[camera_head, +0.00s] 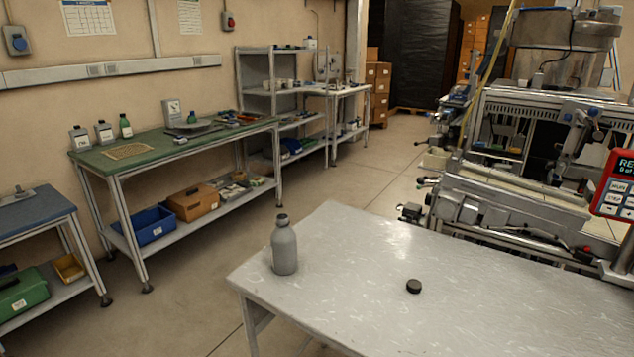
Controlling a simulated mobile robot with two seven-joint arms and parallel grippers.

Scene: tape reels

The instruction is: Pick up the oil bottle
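A grey bottle (284,250) stands upright near the left edge of the light grey table (450,300). Its top is dark; I cannot tell whether it is capped or open. No label shows on it, so I cannot confirm that it holds oil. A small black round cap-like piece (413,286) lies on the same table, to the right of the bottle and apart from it. Neither of my grippers is in view.
The table around the grey bottle is mostly clear. A large machine (500,200) stands behind the table at the right, with a red control panel (614,187) at the right edge. Open floor (220,260) lies between the table and the green-topped bench (180,143).

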